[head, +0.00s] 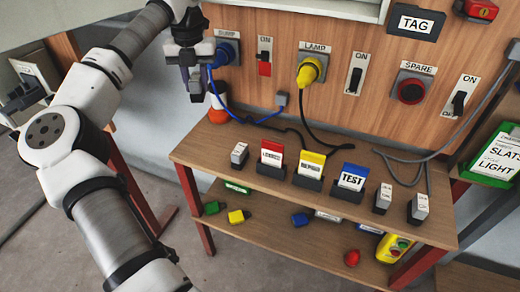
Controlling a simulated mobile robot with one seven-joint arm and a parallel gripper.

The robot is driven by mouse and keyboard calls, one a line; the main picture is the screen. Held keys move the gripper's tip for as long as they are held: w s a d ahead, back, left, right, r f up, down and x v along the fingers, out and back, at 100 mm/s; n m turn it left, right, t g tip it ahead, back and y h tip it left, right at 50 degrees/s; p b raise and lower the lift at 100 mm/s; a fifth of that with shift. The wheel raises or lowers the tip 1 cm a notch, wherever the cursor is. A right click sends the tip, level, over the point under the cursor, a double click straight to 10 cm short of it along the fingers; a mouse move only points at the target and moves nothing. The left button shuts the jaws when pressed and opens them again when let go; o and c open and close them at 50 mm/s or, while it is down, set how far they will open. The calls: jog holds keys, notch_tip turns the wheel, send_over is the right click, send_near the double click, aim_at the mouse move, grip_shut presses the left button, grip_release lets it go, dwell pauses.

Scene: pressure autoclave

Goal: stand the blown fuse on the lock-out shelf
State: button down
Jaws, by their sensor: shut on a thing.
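My gripper (193,92) is at the upper left of the head view, pointing down, in front of the panel near the PUMP socket. No thing in view is marked as the blown fuse. Small grey-and-white labelled blocks stand on the wooden upper shelf (330,214): one at left (239,153) and two at right (383,198). No lettering names either shelf as the lock-out shelf. A lower shelf (280,250) lies beneath.
Red (271,152), yellow (311,165) and blue TEST (352,177) cards stand in black holders. An orange-and-white cylinder (218,112) is at the left end. The lower shelf holds coloured tags, a red knob (352,258) and a yellow button box (393,247). Cables hang from the panel.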

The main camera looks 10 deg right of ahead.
notch_tip(320, 180, down, 20)
jog(key=p, duration=0.2)
jog(key=shift+f+p, duration=0.1)
jog(key=shift+p, duration=0.3)
jog(key=c, duration=1.1)
grip_release()
notch_tip(320, 180, up, 12)
jog(key=b, duration=0.2)
